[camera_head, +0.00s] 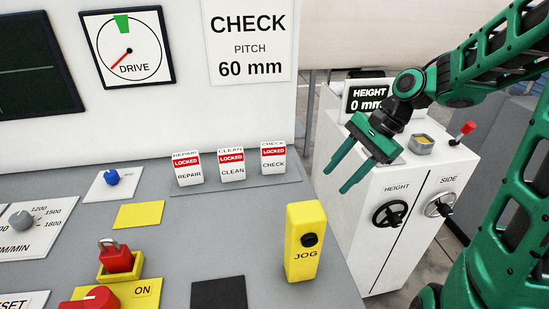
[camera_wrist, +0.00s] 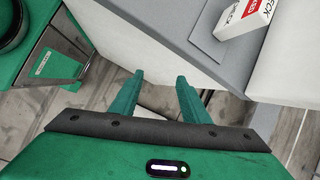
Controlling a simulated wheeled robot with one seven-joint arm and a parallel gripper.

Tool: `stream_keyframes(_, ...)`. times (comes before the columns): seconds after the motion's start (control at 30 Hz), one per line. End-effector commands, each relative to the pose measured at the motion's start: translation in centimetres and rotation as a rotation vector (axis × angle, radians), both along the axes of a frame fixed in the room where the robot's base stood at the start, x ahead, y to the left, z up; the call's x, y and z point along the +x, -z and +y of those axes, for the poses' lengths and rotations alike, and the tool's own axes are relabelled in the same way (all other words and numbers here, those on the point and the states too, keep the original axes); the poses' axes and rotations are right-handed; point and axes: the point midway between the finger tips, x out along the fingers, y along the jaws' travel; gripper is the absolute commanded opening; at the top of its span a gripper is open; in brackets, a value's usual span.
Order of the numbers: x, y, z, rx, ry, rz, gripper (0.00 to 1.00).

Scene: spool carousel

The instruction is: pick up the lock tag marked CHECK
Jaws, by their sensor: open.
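The lock tag marked CHECK (camera_head: 273,158) is a white block with a red LOCKED band. It stands at the right end of a row of three on a grey plate (camera_head: 240,187) on the console. Its lower part also shows at the top right of the wrist view (camera_wrist: 246,17). The tags marked CLEAN (camera_head: 231,165) and REPAIR (camera_head: 187,168) stand to its left. My gripper (camera_head: 352,182) is open and empty, to the right of the CHECK tag and apart from it, past the console's right edge. In the wrist view its two fingers (camera_wrist: 157,82) point toward the console side.
A yellow JOG box (camera_head: 304,250) stands upright on the console in front of the tags. A red padlock (camera_head: 115,257) sits at the left. A white cabinet (camera_head: 375,238) with handwheels stands right of the console, below my gripper. A wall with a CHECK sign (camera_head: 248,40) rises behind the tags.

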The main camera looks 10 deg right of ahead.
Motion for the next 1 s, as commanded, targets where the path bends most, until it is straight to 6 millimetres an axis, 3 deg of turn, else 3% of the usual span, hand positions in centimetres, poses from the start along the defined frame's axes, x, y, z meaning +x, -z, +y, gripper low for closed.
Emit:
stream_keyframes(0.1, 2.3, -1.0, 2.3, 0.163, 0.093, 0.063, 0.42)
stream_keyframes(0.3, 4.8, -4.6, 5.2, 0.438, 0.214, 0.202, 0.42)
stream_keyframes(0.6, 5.8, -9.0, 6.2, 0.666, 0.278, 0.348, 0.42)
stream_keyframes(1.0, 5.9, -7.6, 10.6, 0.683, 0.281, 0.363, 0.42)
